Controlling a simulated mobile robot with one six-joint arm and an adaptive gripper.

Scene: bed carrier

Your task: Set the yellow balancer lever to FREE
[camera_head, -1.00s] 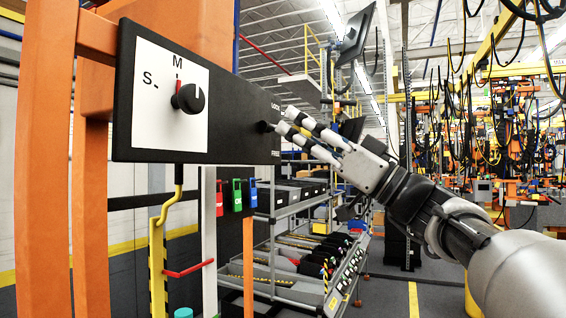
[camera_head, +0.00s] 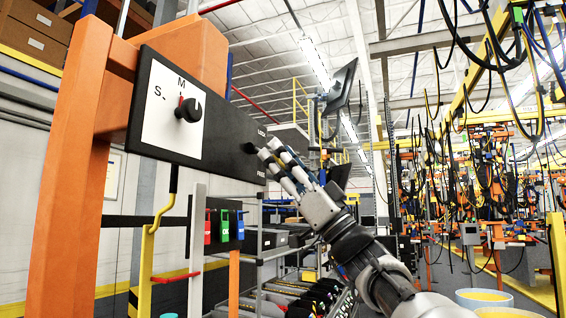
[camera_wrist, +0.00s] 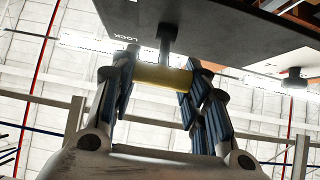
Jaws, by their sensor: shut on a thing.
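The black control panel (camera_head: 228,122) is mounted on an orange frame at the left of the head view. It carries LOCK lettering near its upper right end and smaller lettering below, too blurred to read here. The yellow balancer lever (camera_wrist: 163,77) shows in the wrist view as a short yellow bar on a black stem below the panel, which has LOCK printed beside the stem. My gripper (camera_head: 268,160) is shut on the lever, with a finger at each side of the bar. In the head view the fingers hide the yellow bar. Which setting it points to cannot be told.
A black selector knob (camera_head: 189,109) with a red mark stands on the panel's white plate, left of my gripper. Red, green and blue tagged items (camera_head: 224,224) hang below the panel. A shelf rack stands behind. Cables hang at the right.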

